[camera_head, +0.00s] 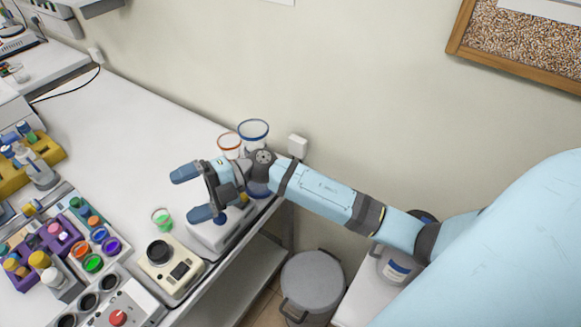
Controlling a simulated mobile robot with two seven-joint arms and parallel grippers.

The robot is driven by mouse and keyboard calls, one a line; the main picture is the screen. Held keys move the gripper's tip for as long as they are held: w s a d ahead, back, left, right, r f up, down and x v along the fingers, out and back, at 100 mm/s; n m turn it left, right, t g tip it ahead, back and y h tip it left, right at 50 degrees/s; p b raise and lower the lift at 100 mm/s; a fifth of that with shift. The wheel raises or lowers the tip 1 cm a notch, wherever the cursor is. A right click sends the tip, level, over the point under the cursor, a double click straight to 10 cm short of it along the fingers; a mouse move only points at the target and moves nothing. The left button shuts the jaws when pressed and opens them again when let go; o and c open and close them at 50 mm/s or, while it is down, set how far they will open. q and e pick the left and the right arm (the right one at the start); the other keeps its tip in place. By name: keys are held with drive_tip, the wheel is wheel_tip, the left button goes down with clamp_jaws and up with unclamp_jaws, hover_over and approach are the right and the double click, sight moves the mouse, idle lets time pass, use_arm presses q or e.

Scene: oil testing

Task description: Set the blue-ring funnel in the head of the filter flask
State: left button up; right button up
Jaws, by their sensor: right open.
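The blue-ring funnel (253,130) is at the far right end of the white bench, near the wall. Its blue rim is up and looks level. My right wrist hides its lower part. A bluish rounded glass shape (258,189) shows just below my wrist; it may be the filter flask, but I cannot tell whether the funnel sits in it. My right gripper (195,193) is open and empty, fingers pointing left, above the bench and in front of the funnel. My left gripper is out of view.
An orange-ring funnel (229,141) stands just left of the blue-ring one. A white device (216,236) lies under my gripper. A small cup with green contents (162,219) and a beige instrument (170,268) stand nearer. The bench's middle (120,130) is clear.

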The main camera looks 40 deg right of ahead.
drive_tip(key=s+d+f+m+t+h, duration=0.1)
drive_tip(key=d+f+m+t+h, duration=0.1)
drive_tip(key=m+t, duration=0.3)
drive_tip(key=s+d+f+m+t+h, duration=0.2)
drive_tip(key=f+m+t+h, duration=0.2)
drive_tip(key=m, duration=0.5)
drive_tip(key=s+d+f+m+t+h, duration=0.2)
drive_tip(key=d+f+m+t+h, duration=0.1)
drive_tip(key=m+t, duration=0.4)
drive_tip(key=shift+f+m+h, duration=0.3)
drive_tip(key=shift+f+m, duration=0.3)
drive_tip(key=shift+f, duration=0.2)
drive_tip(key=s+d+f+m+g+h, duration=0.3)
drive_tip(key=s+f+m+g+h, duration=0.2)
drive_tip(key=s+f, duration=0.9)
drive_tip(key=shift+d+m+g+h, duration=0.4)
drive_tip(key=shift+m+g, duration=0.3)
drive_tip(key=shift+m, duration=0.5)
drive_tip(key=shift+r+p, duration=0.35)
drive_tip(key=shift+p, duration=0.05)
